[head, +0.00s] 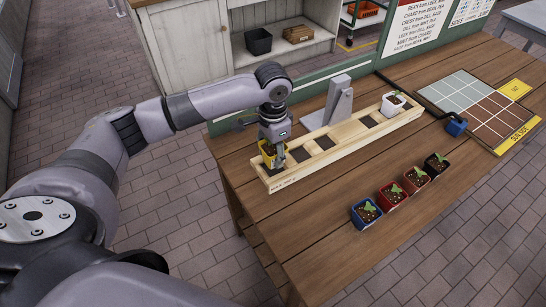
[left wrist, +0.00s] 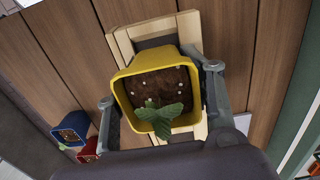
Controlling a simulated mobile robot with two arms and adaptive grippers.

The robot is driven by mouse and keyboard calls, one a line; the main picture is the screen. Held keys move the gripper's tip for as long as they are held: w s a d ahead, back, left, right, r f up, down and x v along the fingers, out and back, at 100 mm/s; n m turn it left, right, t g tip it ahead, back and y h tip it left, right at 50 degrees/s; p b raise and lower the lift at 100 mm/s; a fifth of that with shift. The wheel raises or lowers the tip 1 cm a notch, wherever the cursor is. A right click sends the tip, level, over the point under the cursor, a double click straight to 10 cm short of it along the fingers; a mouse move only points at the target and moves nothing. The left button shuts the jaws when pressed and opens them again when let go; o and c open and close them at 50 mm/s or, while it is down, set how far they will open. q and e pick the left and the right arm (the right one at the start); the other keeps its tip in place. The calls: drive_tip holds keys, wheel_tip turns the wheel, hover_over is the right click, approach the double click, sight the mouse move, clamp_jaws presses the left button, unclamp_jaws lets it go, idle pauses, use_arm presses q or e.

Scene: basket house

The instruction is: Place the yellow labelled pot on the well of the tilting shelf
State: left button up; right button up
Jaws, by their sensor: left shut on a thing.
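The yellow pot (head: 266,150), with dark soil and a green seedling, is in my left gripper (head: 273,147) at the left end of the tilting shelf (head: 334,152). The left wrist view shows the yellow pot (left wrist: 158,64) upright between the two fingers, one on each side. The shelf is a long pale wooden bar with dark square wells, beside a grey stand (head: 338,100). I cannot tell whether the pot's base touches the end well below it. Its label is not visible. My right gripper is not in view.
A white pot (head: 392,105) sits near the shelf's right end. Blue (head: 366,214), red (head: 391,196) and other potted seedlings stand in a row in front. A gridded board (head: 480,108) and a small blue object (head: 456,126) are at the right. The near wooden table (head: 300,232) is clear.

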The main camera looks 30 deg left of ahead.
use_arm(q)
wheel_tip(320, 180, down, 2)
drive_tip(key=shift+f, duration=0.35)
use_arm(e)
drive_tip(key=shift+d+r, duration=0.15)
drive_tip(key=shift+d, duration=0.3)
use_arm(q)
drive_tip(key=o, duration=1.4)
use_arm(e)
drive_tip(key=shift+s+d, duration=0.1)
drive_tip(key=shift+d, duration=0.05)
use_arm(q)
wheel_tip(320, 180, up, 12)
drive_tip(key=shift+r+b, duration=0.1)
drive_tip(key=shift+b, duration=0.65)
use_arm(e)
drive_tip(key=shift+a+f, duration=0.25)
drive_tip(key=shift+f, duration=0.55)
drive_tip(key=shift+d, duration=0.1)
